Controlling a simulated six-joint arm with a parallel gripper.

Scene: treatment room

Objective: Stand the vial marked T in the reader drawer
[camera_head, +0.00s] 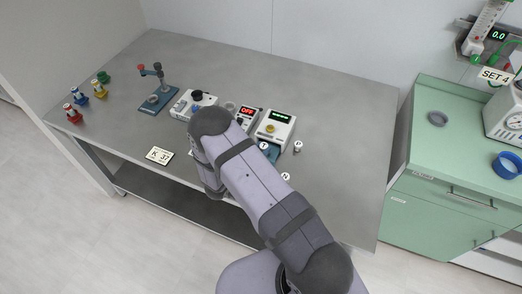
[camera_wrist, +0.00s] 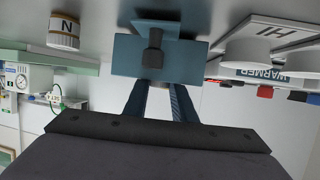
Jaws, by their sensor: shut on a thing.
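The reader is a white box (camera_head: 274,125) with a green display, and its teal drawer (camera_head: 270,153) is out at the front. In the wrist view the teal drawer front (camera_wrist: 125,58) with a dark handle (camera_wrist: 155,40) fills the middle. My gripper (camera_wrist: 160,86) reaches behind the drawer front and is shut on a small greyish thing, apparently the T vial. The fingertips and the vial's lower part are hidden there. My arm hides the gripper in the head view.
The warmer (camera_head: 247,115) with a red OFF display is left of the reader. A teal stand (camera_head: 155,98) and coloured vials are farther left.

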